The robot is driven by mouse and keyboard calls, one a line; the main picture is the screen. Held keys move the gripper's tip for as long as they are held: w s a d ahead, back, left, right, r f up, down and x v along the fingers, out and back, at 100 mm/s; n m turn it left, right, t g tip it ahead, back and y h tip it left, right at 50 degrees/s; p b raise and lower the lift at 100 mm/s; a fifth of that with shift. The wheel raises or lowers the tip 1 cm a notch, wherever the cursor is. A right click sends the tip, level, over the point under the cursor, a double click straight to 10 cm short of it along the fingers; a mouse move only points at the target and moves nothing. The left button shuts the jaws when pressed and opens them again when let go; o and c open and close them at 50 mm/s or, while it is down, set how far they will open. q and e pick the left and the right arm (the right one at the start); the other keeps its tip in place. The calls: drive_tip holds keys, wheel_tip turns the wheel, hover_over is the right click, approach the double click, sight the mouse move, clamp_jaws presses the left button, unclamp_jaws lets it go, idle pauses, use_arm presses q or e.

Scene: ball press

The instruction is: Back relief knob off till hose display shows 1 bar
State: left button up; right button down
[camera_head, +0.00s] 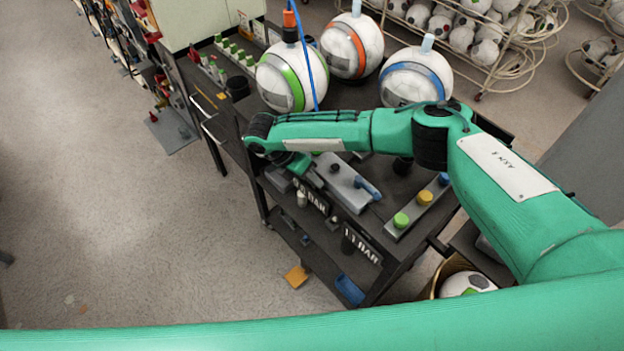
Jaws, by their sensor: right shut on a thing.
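My right arm comes in from the right across the dark bench. Its wrist bends down at the bench's left side, and my right gripper (296,166) is low at the grey press unit, mostly hidden by the wrist. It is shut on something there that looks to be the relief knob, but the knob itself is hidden. Two displays face the front edge: the front one (362,245) reads about 1.1 BAR. The other display (312,196) is partly readable, ending in BAR; I cannot tell which is the hose display. My left gripper is out of view.
A grey unit with a blue lever (368,188) lies on the bench. A grey strip carries a green button (401,220), a yellow button (425,198) and a blue button (444,179). Balls with green (286,80), orange (352,46) and blue (415,78) bands stand behind; a blue hose hangs nearby.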

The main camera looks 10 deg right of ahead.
idle(0.4)
drive_tip(key=c, duration=1.3)
unclamp_jaws()
